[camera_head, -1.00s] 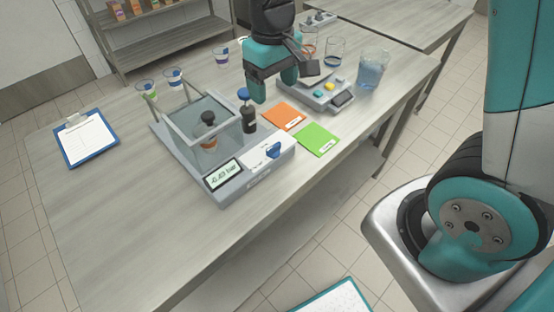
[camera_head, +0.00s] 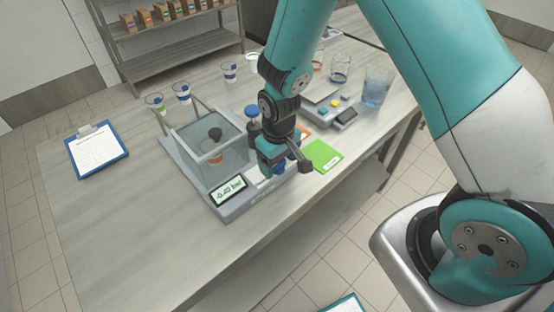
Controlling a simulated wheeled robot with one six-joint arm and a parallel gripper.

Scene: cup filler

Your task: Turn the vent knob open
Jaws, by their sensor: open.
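The vent knob (camera_head: 280,169) is a small blue knob on the white panel at the front right of the grey vacuum device (camera_head: 240,208). My gripper hides most of it. My gripper (camera_head: 275,168) is open, pointing down at the knob, with its fingers around or just above it; I cannot tell whether they touch. The device has a clear chamber (camera_head: 190,150) with a dark-topped item inside. Its display (camera_head: 228,190) shows a negative reading in bar; the digits are hard to read.
A black post with a blue top (camera_head: 252,112) stands close behind my gripper. Green and orange cards, the green card (camera_head: 322,156) nearest, lie to the right. A beaker (camera_head: 376,88) of blue liquid stands further right. A clipboard (camera_head: 97,150) lies left. The front-left table is clear.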

